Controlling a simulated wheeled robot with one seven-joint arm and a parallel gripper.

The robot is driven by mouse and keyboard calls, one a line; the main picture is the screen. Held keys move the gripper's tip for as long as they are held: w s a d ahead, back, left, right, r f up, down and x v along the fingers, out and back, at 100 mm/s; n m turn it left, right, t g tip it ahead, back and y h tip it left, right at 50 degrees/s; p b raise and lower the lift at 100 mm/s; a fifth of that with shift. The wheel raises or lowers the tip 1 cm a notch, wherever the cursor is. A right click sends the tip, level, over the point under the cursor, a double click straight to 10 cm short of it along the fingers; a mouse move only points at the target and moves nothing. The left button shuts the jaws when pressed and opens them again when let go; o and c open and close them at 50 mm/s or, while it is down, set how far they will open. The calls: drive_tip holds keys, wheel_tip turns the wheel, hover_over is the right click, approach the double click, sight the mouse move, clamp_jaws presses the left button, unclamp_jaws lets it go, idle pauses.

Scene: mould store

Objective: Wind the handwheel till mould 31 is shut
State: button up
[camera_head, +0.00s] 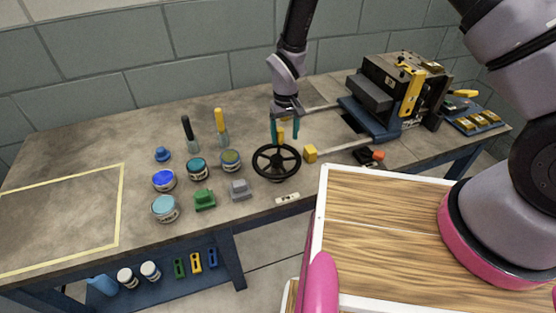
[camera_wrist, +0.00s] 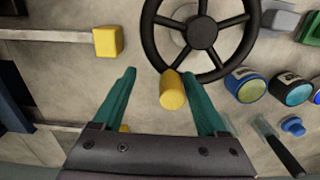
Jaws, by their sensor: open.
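The black handwheel (camera_head: 277,163) lies on the bench, its rim and spokes facing up; it shows at the top of the wrist view (camera_wrist: 203,32). Its yellow knob (camera_wrist: 173,90) stands at the rim, on the far side in the head view. My gripper (camera_head: 281,143) is over this knob with its teal fingers apart. In the wrist view the open fingers (camera_wrist: 165,95) stand on either side of the knob, with gaps to both; I cannot tell the height difference. The dark mould block (camera_head: 385,85) with a yellow clamp stands on a blue base at the back right; its number cannot be read.
Two pale rails run from the base towards the wheel, one ending in a yellow block (camera_head: 310,153). Left of the wheel stand several jars (camera_head: 164,181), brushes, and green and grey blocks (camera_head: 204,199). A taped area (camera_head: 60,215) at the left is bare.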

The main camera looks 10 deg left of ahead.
drive_tip(key=shift+a+r, duration=0.1)
drive_tip(key=shift+r, duration=4.4)
drive_tip(key=w+d+r+m+t+y, duration=0.1)
drive_tip(key=w+d+r+m, duration=0.15)
drive_tip(key=d+r, duration=0.95)
drive_tip(key=w+d+r+m+t+y, duration=0.1)
drive_tip(key=w+d+r+m+t, duration=0.15)
drive_tip(key=d+r, duration=0.9)
drive_tip(key=s+d+r+m+t, duration=0.3)
drive_tip(key=s+d+r+m, duration=0.2)
drive_tip(key=s+d+r, duration=0.8)
drive_tip(key=s+r, duration=0.3)
drive_tip(key=shift+s+t, duration=0.35)
